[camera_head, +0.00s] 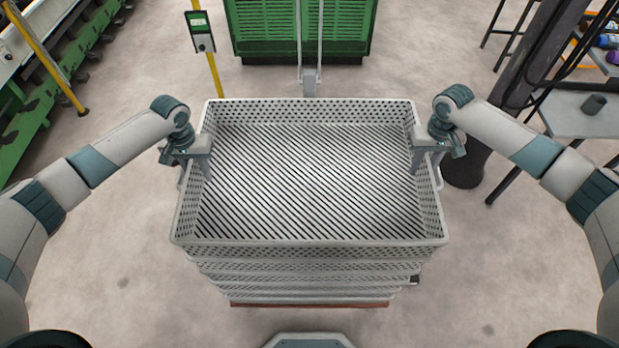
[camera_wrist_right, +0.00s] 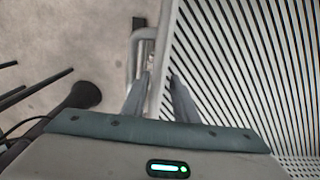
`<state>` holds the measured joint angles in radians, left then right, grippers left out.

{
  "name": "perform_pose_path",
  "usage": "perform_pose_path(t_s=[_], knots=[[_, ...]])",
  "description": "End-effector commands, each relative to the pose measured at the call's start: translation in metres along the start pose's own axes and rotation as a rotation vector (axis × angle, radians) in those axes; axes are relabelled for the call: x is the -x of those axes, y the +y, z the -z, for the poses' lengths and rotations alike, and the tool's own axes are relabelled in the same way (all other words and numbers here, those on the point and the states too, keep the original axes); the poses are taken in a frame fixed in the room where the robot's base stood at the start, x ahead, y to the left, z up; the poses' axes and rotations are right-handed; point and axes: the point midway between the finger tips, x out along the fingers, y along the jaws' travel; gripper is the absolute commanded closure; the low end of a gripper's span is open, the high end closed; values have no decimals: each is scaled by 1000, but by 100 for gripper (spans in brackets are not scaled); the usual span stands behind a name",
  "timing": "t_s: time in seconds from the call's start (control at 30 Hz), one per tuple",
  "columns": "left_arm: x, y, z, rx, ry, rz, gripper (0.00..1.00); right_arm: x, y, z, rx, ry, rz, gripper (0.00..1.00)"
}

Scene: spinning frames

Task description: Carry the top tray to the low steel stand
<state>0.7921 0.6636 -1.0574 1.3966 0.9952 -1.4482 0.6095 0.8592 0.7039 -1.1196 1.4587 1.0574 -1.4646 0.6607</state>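The top tray (camera_head: 310,244) is a light grey, perforated, empty rectangular tray on a stack of similar trays (camera_head: 300,275). My left gripper (camera_head: 196,165) is at its left rim and my right gripper (camera_head: 427,162) at its right rim, each with a finger inside the tray. In the right wrist view the fingers of the right gripper (camera_wrist_right: 159,82) stand apart on either side of the tray's rim, beside a side handle (camera_wrist_right: 143,45). Both grippers look open; contact with the rim is not clear. I cannot make out a low steel stand for certain.
A grey-topped table (camera_head: 570,115) with a dark cup (camera_head: 594,104) stands at the right, near a dark post (camera_head: 540,50). A green slatted container (camera_head: 270,30) is behind the stack. A yellow post (camera_head: 214,72) and green machinery (camera_head: 60,70) are at the left. Bare floor surrounds the stack.

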Motion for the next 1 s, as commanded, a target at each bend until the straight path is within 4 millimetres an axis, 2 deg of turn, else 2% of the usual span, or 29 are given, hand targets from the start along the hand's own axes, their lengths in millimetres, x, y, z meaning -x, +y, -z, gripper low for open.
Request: perform_pose_path(t_s=[0.13, 0.43, 0.53, 0.57, 1.0], knots=[[-6, 0, 0, 0, 1, 0, 73, -6, 0, 0, 0, -1, -1, 73], [-7, 0, 0, -1, 1, 0, 73, -7, 0, 0, 0, 0, -1, 73], [-7, 0, 0, 0, 1, 0, 97, -7, 0, 0, 0, 0, -1, 97], [-7, 0, 0, 0, 1, 0, 100, -7, 0, 0, 0, 0, -1, 100], [-7, 0, 0, 0, 1, 0, 100, -7, 0, 0, 0, 0, -1, 100]])
